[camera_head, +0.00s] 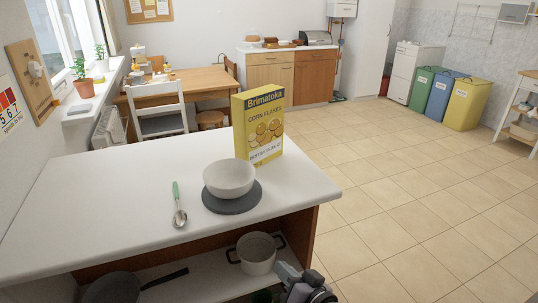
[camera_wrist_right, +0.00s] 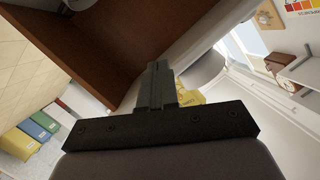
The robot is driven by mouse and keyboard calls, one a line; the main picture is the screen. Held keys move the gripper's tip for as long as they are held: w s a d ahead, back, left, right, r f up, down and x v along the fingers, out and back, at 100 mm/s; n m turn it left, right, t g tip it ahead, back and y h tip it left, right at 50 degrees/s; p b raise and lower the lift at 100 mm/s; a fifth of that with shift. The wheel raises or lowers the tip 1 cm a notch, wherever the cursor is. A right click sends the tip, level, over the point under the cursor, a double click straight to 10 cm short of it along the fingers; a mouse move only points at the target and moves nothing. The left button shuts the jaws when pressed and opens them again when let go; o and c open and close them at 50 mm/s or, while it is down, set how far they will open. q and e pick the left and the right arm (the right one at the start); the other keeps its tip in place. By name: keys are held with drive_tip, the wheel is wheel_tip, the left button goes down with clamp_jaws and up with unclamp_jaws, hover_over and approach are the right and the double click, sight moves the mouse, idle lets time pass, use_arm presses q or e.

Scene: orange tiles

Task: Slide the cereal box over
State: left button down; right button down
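The yellow cereal box (camera_head: 262,125), marked Brimatoka Corn Flakes, stands upright near the far right edge of the white counter (camera_head: 110,190). In the right wrist view a small yellow patch (camera_wrist_right: 190,97), likely the box, shows behind the fingers. My right gripper (camera_head: 300,284) is at the bottom of the head view, low beside the counter's near right corner, well apart from the box. In the wrist view its two fingers (camera_wrist_right: 160,86) are together with nothing seen between them. My left gripper is not in view.
A white bowl (camera_head: 230,177) sits on a dark grey round mat (camera_head: 233,205) just in front of the box. A spoon (camera_head: 179,207) with a green handle lies to its left. A pot (camera_head: 257,252) and a pan (camera_head: 112,287) are on the shelf below. The counter's left part is clear.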

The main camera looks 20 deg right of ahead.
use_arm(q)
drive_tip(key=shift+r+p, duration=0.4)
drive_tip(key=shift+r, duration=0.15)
use_arm(e)
drive_tip(key=s+d+f+n+g+h, duration=0.1)
drive_tip(key=s+f+n+g, duration=0.1)
drive_tip(key=s, duration=0.7)
drive_tip(key=s+d+f+n+g+h, duration=0.1)
drive_tip(key=s+f+n, duration=0.3)
drive_tip(key=s, duration=0.5)
wheel_tip(320, 180, down, 3)
drive_tip(key=shift+s+d+r+g, duration=0.25)
drive_tip(key=shift+d+g, duration=0.25)
drive_tip(key=shift+g, duration=0.3)
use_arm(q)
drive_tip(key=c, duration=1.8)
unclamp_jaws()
